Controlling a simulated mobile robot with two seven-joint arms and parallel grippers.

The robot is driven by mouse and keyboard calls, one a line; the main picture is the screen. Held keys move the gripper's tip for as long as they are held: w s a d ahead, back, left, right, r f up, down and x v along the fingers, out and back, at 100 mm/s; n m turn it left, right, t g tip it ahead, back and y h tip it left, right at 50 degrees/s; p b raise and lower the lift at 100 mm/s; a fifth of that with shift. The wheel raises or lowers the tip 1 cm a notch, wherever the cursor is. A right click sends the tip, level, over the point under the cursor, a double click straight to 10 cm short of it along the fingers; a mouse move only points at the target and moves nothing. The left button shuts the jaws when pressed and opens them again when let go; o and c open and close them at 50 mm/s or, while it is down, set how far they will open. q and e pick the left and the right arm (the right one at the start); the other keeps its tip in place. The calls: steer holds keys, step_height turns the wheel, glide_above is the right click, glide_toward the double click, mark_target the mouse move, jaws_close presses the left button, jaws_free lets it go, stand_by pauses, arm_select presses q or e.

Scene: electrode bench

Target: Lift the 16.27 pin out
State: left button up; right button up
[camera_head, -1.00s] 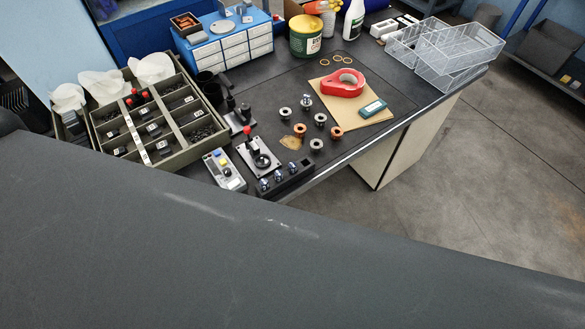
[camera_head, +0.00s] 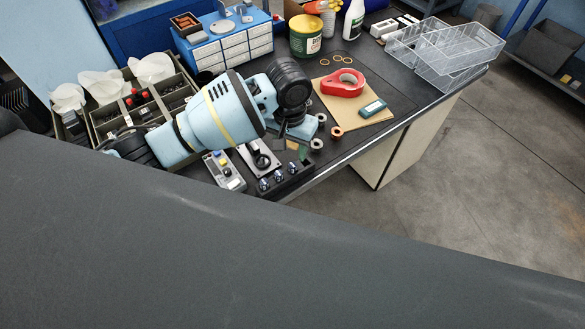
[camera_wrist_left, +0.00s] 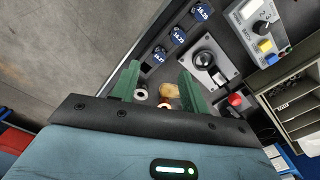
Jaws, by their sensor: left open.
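A dark block (camera_head: 286,180) at the bench's front edge holds three upright pins with blue-and-white tops: left (camera_head: 264,184), middle (camera_head: 278,178) and right (camera_head: 292,168). In the left wrist view their numbered tops show in a slanting row: upper (camera_wrist_left: 202,12), middle (camera_wrist_left: 178,36) and lower (camera_wrist_left: 158,55). The digits are too small to tell surely which is 16.27. My left gripper (camera_wrist_left: 159,88) is open and empty, its green fingers apart over the bench just past the lower pin. In the head view the left gripper (camera_head: 292,149) is above and behind the block, partly hidden by my wrist.
A joystick plate (camera_head: 262,160) and a grey control box (camera_head: 224,170) stand close to the block. Several metal rings lie behind; one copper ring (camera_head: 337,131) shows. A divided tray (camera_head: 110,120) is at the left, partly behind my arm. A red tape dispenser (camera_head: 343,84) lies at the right.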

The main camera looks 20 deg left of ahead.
mark_target(292, 165)
arm_select(q)
steer(key=shift+w+a+r, duration=0.35)
steer(key=shift+w+r, duration=0.05)
steer(key=shift+f, duration=1.3)
steer(key=shift+s+d+f+b, duration=0.1)
steer(key=shift+d+f+b, duration=0.15)
steer(key=shift+f, duration=1.05)
steer(key=shift+s+d+f+b, duration=0.1)
steer(key=shift+d+f+b, duration=0.1)
steer(key=shift+f, duration=1.1)
steer(key=shift+w, duration=0.1)
arm_select(e)
steer(key=shift+s+f, duration=0.5)
steer(key=shift+a, duration=0.1)
arm_select(q)
jaws_close()
steer(key=shift+r, duration=0.1)
